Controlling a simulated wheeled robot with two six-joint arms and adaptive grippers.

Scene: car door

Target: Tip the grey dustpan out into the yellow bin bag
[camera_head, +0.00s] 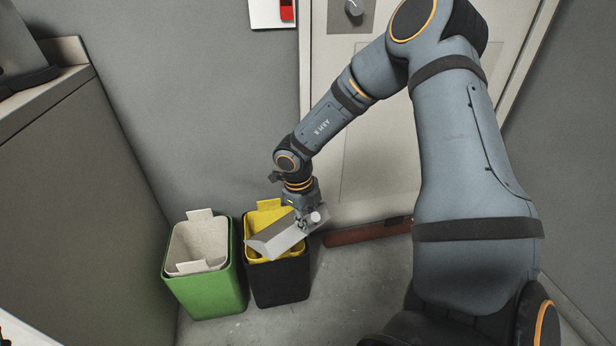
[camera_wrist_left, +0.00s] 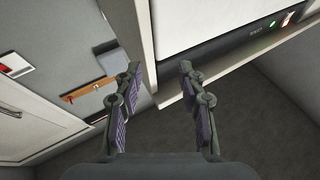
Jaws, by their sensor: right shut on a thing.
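The grey dustpan (camera_head: 277,238) is over the black bin, its wide open end toward the lower left. My right gripper (camera_head: 303,218) is shut on the dustpan at its handle end, on the right. The yellow bin bag (camera_head: 268,216) lines the black bin (camera_head: 279,284), and the dustpan covers part of its mouth. I cannot tell what is in the dustpan or whether it touches the bag. My left gripper (camera_wrist_left: 157,95) shows in the left wrist view, its fingers spread apart with nothing between them.
A green bin (camera_head: 207,291) with a pale liner (camera_head: 199,246) stands left of the black bin. A counter (camera_head: 60,130) runs along the left. A reddish-brown bar (camera_head: 366,233) lies at the foot of the pale door (camera_head: 385,165). The floor in front of the bins is clear.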

